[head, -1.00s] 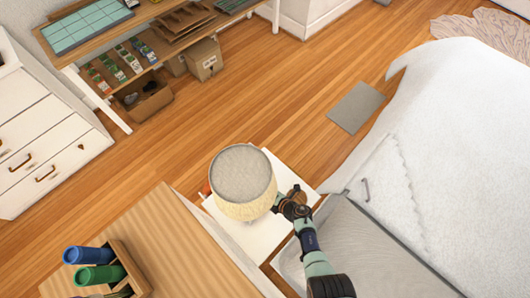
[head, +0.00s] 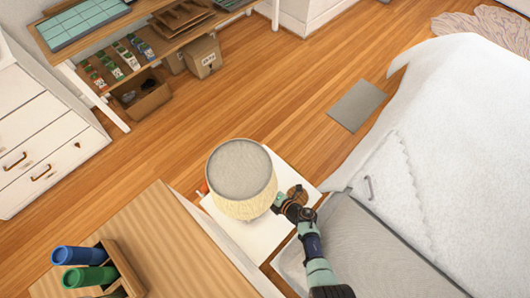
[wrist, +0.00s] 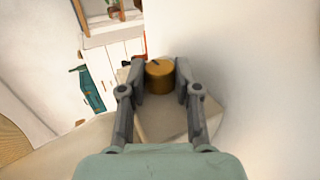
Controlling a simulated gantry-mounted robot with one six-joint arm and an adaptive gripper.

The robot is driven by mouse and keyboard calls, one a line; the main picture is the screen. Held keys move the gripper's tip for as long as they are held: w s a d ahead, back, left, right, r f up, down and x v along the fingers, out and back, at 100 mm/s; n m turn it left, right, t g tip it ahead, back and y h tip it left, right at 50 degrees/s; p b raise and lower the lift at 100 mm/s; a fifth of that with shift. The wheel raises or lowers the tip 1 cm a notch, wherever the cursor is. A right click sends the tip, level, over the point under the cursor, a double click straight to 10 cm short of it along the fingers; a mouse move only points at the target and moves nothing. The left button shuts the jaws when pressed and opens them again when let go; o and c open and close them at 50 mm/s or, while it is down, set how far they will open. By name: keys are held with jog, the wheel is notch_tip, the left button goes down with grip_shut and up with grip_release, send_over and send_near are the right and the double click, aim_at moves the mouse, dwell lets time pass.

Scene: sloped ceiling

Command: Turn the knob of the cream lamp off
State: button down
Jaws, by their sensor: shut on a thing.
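The cream lamp (head: 243,205) stands on a small white nightstand (head: 272,235), its round shade seen from above in the head view. My gripper (head: 280,202) is low at the right side of the shade, close beside the lamp. In the wrist view a brass-coloured round knob (wrist: 159,78) with a dark mark on its top sits between my two fingers, and my gripper is shut on it. The shade hides the lamp's base and the knob in the head view.
The bed (head: 440,150) is to the right. A wooden-topped cabinet (head: 150,235) with blue and green cylinders (head: 90,277) is at lower left. Open floor lies behind.

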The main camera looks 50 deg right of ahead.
jog(key=c, duration=0.8)
grip_release()
notch_tip(320, 180, up, 10)
